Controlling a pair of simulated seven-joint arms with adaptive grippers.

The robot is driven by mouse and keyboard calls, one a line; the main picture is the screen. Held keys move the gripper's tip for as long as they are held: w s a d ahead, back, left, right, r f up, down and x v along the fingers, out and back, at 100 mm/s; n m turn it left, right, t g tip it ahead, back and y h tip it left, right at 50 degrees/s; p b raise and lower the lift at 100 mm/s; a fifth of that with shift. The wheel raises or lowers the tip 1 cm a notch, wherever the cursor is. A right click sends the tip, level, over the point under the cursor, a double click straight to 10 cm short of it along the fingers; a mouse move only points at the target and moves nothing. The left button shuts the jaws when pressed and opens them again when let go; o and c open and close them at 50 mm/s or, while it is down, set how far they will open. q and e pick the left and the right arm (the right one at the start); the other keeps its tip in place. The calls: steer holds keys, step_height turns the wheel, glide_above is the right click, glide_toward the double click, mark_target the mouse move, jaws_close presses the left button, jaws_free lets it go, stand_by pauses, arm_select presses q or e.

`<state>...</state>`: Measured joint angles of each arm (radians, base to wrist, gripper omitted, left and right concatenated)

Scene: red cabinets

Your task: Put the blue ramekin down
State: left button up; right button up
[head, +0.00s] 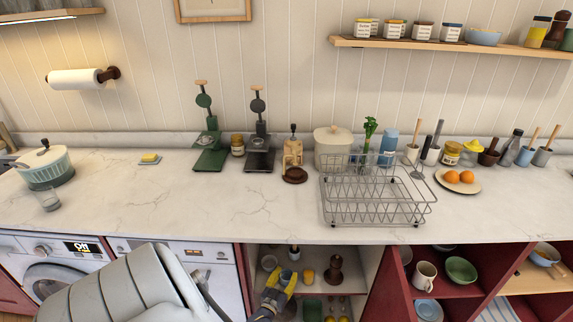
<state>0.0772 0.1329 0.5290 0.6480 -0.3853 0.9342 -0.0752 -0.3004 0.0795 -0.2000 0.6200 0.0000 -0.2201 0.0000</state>
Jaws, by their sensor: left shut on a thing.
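My left gripper (283,282) reaches into an open compartment under the counter, its yellow fingers shut on a small blue ramekin (287,274). The fingers hide part of the ramekin. It is among small objects at the compartment's shelf, and I cannot tell whether it touches the shelf. My right gripper is not in view.
The compartment (367,264) also holds a white cup (269,262), a yellow item (308,276) and a brown wooden piece (334,271). A wire dish rack (375,205) stands on the counter above. The counter's left-middle (130,205) is mostly clear.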

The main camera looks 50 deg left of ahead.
arm_select(q)
steer(key=shift+f, duration=0.15)
steer(key=o, duration=1.2)
steer(key=v, duration=1.2)
steer(key=s+d+f+m+g+h, duration=0.2)
steer(key=s+d+f+g+h, duration=0.15)
steer(key=s+d+f, duration=0.55)
steer(key=s+d+f+m+g+h, duration=0.35)
steer(key=d+f, duration=0.35)
steer(key=f, duration=0.5)
steer(key=s+d+f+m+g, duration=0.1)
steer(key=s+d+f+g, duration=0.1)
steer(key=s, duration=0.5)
steer(key=s+d+f+m+g, duration=0.1)
steer(key=s+d+f+g, duration=0.1)
steer(key=s, duration=0.5)
steer(key=s+d+f+m+g, duration=0.1)
steer(key=s+d+f+g, duration=0.2)
steer(key=s, duration=0.4)
steer(key=shift+f+g+h, duration=0.3)
steer(key=shift+f+g, duration=0.2)
steer(key=shift+f, duration=0.1)
